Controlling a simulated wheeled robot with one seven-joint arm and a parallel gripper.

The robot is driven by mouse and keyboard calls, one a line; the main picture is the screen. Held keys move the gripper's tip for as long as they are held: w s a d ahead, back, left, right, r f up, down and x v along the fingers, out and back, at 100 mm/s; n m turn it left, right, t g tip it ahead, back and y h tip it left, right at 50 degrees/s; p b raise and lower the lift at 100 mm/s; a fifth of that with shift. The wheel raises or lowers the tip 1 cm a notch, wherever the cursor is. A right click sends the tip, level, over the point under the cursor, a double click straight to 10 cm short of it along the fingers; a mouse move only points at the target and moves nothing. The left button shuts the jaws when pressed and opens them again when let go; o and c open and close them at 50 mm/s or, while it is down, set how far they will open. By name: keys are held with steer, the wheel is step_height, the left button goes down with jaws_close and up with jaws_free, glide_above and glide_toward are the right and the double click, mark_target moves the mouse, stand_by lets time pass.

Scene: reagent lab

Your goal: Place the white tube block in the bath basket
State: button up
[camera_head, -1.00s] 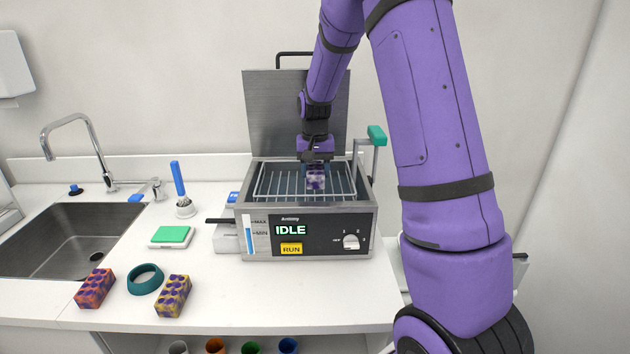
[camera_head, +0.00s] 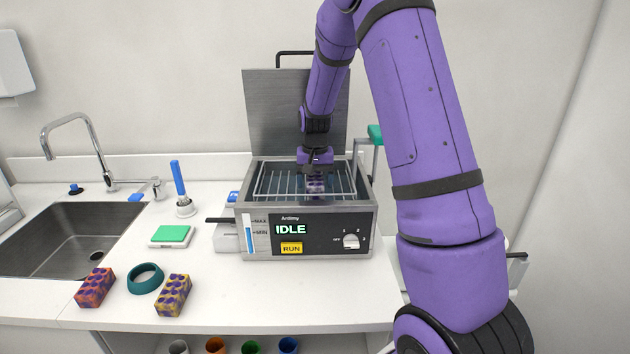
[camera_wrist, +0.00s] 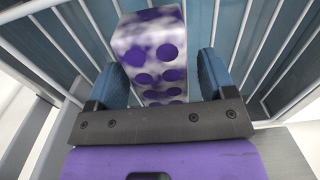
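The white tube block with purple spots (camera_head: 316,186) is inside the wire bath basket (camera_head: 262,182), low down near its middle. In the wrist view the block (camera_wrist: 152,48) lies between my two blue fingertips, over the basket wires (camera_wrist: 262,40). My gripper (camera_head: 316,172) reaches down into the bath from above. In the wrist view my gripper (camera_wrist: 164,80) is open around the block, with a gap at the right finger. Contact at the left finger is unclear, and the block's underside is hidden.
The steel bath (camera_head: 310,236) reads IDLE, with its lid (camera_head: 290,115) raised behind. A green-topped handle (camera_head: 376,136) stands at its right. Orange (camera_head: 95,287) and yellow (camera_head: 173,295) blocks, a teal ring (camera_head: 146,279) and a green-topped device (camera_head: 172,236) lie left.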

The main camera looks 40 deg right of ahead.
mark_target(315, 179)
steer(key=shift+r, duration=0.15)
step_height(315, 179, up, 12)
steer(key=s+a+r+n+t, duration=0.1)
steer(key=s+a+r, duration=0.3)
steer(key=s+r, duration=0.15)
steer(key=s+a+r+n+t, duration=0.1)
steer(key=s+a, duration=0.3)
steer(key=s, duration=0.4)
steer(key=s+a+r+n+t, duration=0.2)
steer(key=s+a+n, duration=0.1)
steer(key=s, duration=0.6)
steer(key=s+a+r+n+t, duration=0.1)
steer(key=s+a+r, duration=0.1)
steer(key=s+a, duration=0.3)
steer(key=s, duration=0.4)
steer(key=shift+s+n, duration=0.25)
steer(key=shift+n, duration=0.15)
